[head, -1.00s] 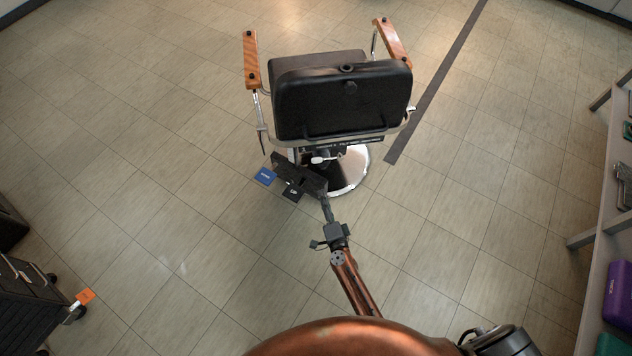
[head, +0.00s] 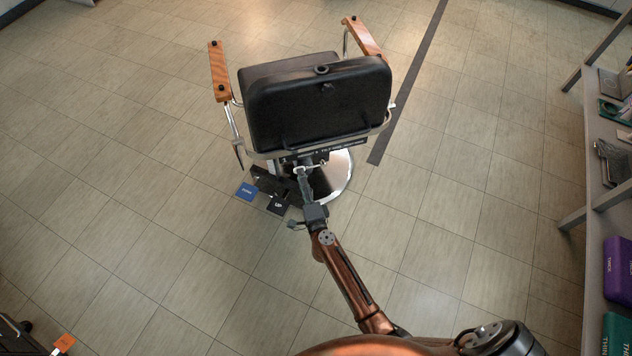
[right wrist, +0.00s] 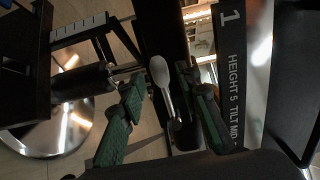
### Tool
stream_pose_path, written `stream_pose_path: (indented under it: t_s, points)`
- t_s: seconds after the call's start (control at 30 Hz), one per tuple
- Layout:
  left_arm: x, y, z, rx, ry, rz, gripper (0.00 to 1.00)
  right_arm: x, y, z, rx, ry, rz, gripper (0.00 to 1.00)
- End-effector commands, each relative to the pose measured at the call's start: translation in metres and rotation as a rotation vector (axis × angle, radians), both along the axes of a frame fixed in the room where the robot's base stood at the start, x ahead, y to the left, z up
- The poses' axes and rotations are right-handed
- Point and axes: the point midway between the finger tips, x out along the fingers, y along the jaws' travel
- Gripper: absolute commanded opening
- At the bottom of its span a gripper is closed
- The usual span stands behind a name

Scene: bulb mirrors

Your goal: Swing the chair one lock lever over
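Chair one (head: 320,105), a black barber chair with wooden armrests, is seen from behind. A label (right wrist: 229,75) on it reads "1 HEIGHT 5 TILT MID" in the right wrist view. The lock lever (right wrist: 160,75), silver with a rounded paddle end, shows below the backrest. My right gripper (head: 304,172) is under the backrest at the chair's rear. In the right wrist view my right gripper (right wrist: 160,92) is open, with its green-padded fingers on either side of the lever. I cannot tell whether either finger touches it. My left gripper is out of view.
A blue pedal (head: 246,192) and a black pedal marked UP (head: 278,205) are by the round chrome base (head: 342,178). A shelf (head: 590,235) with boxes and tools stands at the right. The floor left of the chair is clear.

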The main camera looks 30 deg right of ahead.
Motion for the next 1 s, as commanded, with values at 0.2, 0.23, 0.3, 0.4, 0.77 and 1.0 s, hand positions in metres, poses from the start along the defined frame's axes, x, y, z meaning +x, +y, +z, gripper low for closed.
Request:
stream_pose_path:
  t_s: [0.2, 0.23, 0.3, 0.4, 0.77, 1.0]
  points:
    - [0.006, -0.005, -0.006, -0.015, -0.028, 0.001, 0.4, 0.014, -0.002, -0.001, 0.0, 0.002, 0.0, 0.3]
    - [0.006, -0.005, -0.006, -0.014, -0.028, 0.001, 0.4, 0.014, -0.002, -0.001, 0.0, 0.001, 0.0, 0.3]
    - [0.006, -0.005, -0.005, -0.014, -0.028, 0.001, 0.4, 0.015, -0.002, 0.0, -0.001, 0.001, 0.0, 0.3]
    - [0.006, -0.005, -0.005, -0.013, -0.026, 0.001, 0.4, 0.017, -0.003, 0.0, -0.002, 0.001, 0.001, 0.3]
    - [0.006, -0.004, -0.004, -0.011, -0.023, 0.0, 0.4, 0.021, -0.004, 0.0, -0.001, 0.001, 0.0, 0.3]
    - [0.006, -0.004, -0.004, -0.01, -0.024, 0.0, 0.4, 0.021, -0.004, -0.001, -0.001, 0.001, 0.0, 0.17]
